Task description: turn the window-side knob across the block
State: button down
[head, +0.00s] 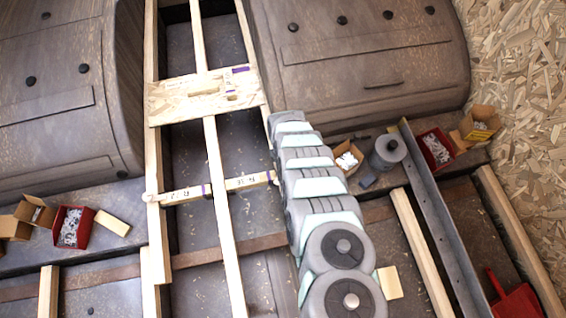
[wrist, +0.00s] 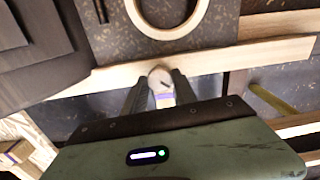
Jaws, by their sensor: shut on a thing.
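In the wrist view a pale, round-ended wooden knob (wrist: 160,82) with a dark mark and a purple band below it sits between the two dark fingers of my gripper (wrist: 161,75). The gripper is shut on it, beside a long pale rail (wrist: 220,58). In the head view two pale wooden pieces with dark writing and purple marks, a left one (head: 184,195) and a right one (head: 246,182), cross between the long rails. The right one's end meets my arm, which hides the gripper there. Which piece the held knob belongs to, I cannot tell.
A chipboard panel (head: 185,98) with small blocks bridges the rails farther back. Dark wheel arches (head: 360,55) stand on both sides. Red bins (head: 72,227) and cardboard boxes (head: 347,158) of small parts and a grey canister (head: 388,152) lie around. A metal angle (head: 440,215) runs at the right.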

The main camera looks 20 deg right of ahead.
jog(key=m+p, duration=0.1)
jog(key=m, duration=0.4)
jog(key=shift+m, duration=0.3)
jog(key=shift+m+p, duration=0.4)
jog(key=shift+m, duration=1.7)
jog(key=c, duration=1)
grip_release()
jog(key=shift+o, duration=0.2)
jog(key=shift+r, duration=0.1)
